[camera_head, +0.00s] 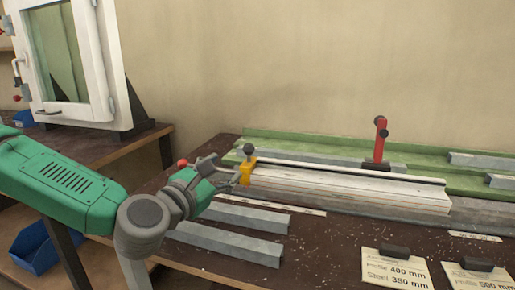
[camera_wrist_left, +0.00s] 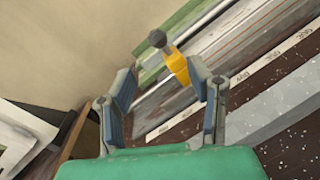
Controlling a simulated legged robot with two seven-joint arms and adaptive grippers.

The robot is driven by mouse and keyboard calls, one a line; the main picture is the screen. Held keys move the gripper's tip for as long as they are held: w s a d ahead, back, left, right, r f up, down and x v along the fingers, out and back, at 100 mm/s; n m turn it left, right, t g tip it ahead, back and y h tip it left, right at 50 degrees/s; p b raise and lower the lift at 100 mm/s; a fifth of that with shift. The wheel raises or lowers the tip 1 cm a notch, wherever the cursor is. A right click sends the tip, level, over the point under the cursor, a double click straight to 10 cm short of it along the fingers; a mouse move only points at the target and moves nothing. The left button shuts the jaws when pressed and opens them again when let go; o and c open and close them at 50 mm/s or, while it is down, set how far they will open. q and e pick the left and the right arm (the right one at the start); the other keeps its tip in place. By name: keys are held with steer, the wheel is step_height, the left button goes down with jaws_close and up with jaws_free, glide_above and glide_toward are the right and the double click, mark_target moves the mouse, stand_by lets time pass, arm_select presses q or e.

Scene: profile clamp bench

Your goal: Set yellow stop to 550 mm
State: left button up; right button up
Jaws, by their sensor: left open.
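The yellow stop (camera_head: 246,172), with a dark round knob on top, sits at the left end of the pale profile on the bench. In the left wrist view the yellow stop (camera_wrist_left: 177,68) lies ahead of the fingertips, nearer the right finger. My left gripper (camera_head: 226,172) is open just left of the stop; both fingers also show spread in the left wrist view (camera_wrist_left: 163,82). I cannot tell whether a finger touches the stop. A scale strip (camera_wrist_left: 262,62) with printed numbers runs along the rail; they are too small to read surely. My right gripper is out of view.
A red upright clamp (camera_head: 381,140) stands farther right on the green rail (camera_head: 290,136). Grey profiles (camera_head: 225,243) lie in front. A card (camera_head: 396,272) reads 400 mm and steel 350 mm; another (camera_head: 480,277) reads 500 mm. A white-framed window (camera_head: 103,60) stands at left.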

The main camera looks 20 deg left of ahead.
mark_target(248, 152)
arm_select(q)
steer(key=w, duration=0.4)
steer(key=w+b, duration=0.1)
steer(key=w, duration=0.1)
steer(key=shift+w+f, duration=0.25)
steer(key=shift+f, duration=0.05)
steer(key=w, duration=0.1)
steer(key=w+d, duration=0.1)
steer(key=w, duration=0.1)
steer(key=w+d, duration=0.1)
steer(key=w, duration=0.1)
steer(key=shift+w+d+r+b, duration=0.1)
steer(key=shift+d+r+b, duration=0.1)
steer(key=shift+d+b, duration=0.1)
steer(key=shift+w, duration=0.35)
steer(key=shift+w+a, duration=0.15)
steer(key=shift+a, duration=0.45)
steer(key=shift+d, duration=0.25)
jaws_close()
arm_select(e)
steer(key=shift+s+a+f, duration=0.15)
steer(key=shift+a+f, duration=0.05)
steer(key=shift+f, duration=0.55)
